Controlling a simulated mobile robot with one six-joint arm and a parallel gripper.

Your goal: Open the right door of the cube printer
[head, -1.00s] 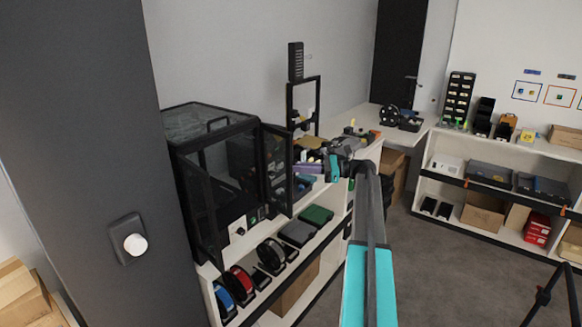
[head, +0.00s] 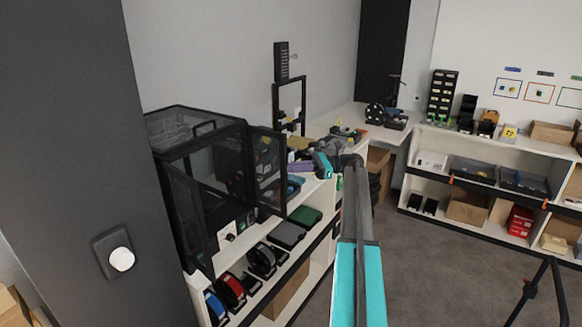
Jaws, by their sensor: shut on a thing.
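The cube printer (head: 197,140) is a black-framed box with clear dark panels, standing on the white shelf unit at left. Its right door (head: 268,172) is swung out from the front and stands well open, its free edge towards the right. Its left door (head: 184,215) is also swung out, towards the lower left. My gripper (head: 300,168) reaches in from the right to the free edge of the right door and is shut on it. The exact contact is small and hard to make out. The teal part of my wrist shows just right of it.
The white shelf unit (head: 200,284) holds spools (head: 232,289) and dark and green boxes below the printer. A tall black frame (head: 290,100) stands behind the door. A grey pillar is close at left. The grey floor (head: 425,270) at right is mostly clear.

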